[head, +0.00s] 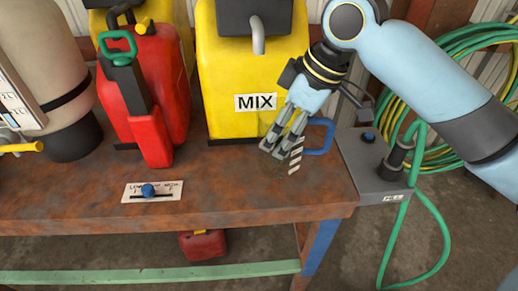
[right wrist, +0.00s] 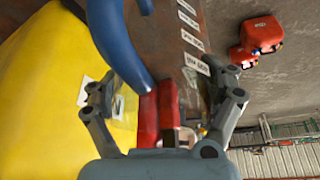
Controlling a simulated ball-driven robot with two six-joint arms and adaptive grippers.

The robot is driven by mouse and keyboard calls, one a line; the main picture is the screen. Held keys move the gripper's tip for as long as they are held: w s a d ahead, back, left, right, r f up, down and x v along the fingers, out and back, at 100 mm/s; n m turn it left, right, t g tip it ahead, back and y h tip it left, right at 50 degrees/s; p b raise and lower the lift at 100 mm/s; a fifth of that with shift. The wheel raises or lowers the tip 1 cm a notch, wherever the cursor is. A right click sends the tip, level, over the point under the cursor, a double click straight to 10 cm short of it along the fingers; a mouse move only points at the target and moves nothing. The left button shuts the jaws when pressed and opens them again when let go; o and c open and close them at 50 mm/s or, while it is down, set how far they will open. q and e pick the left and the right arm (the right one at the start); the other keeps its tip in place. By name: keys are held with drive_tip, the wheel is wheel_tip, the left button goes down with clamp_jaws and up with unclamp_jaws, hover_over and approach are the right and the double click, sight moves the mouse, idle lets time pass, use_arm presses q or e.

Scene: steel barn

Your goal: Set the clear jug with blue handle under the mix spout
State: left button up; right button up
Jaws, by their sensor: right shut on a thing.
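The clear jug shows mainly by its blue handle (head: 320,138) and white scale marks (head: 295,157), at the front right of the yellow mix tank (head: 225,85). My right gripper (head: 282,145) is shut on the jug, with the handle to its right. In the right wrist view the blue handle (right wrist: 118,42) and white marks (right wrist: 193,42) show close up, with the see-through body between the fingers. The grey mix spout (head: 258,35) is up and left of the jug, above the MIX sign (head: 255,102). Whether the jug touches the bench is unclear. My left gripper is out of view.
The rusty bench top (head: 235,195) is mostly clear at the front, apart from a label plate with a blue knob (head: 148,190). A red can (head: 150,90) stands left of the tank. A grey box (head: 370,170) with a green hose (head: 440,245) is at the right.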

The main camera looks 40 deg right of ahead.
drive_tip(key=shift+w+r+x, duration=0.1)
drive_tip(key=shift+w+x, duration=0.2)
drive_tip(key=shift+x, duration=1)
drive_tip(key=shift+w+r+x, duration=0.1)
drive_tip(key=shift+w+x, duration=0.2)
drive_tip(key=shift+x, duration=1.05)
drive_tip(key=shift+w+r+x, duration=0.1)
drive_tip(key=shift+w+x, duration=0.2)
drive_tip(key=shift+x, duration=1)
drive_tip(key=o, duration=1.1)
drive_tip(key=shift+f, duration=0.15)
drive_tip(key=shift+c, duration=0.2)
drive_tip(key=v, duration=1.2)
drive_tip(key=shift+r+p, duration=0.2)
drive_tip(key=shift+p, duration=0.1)
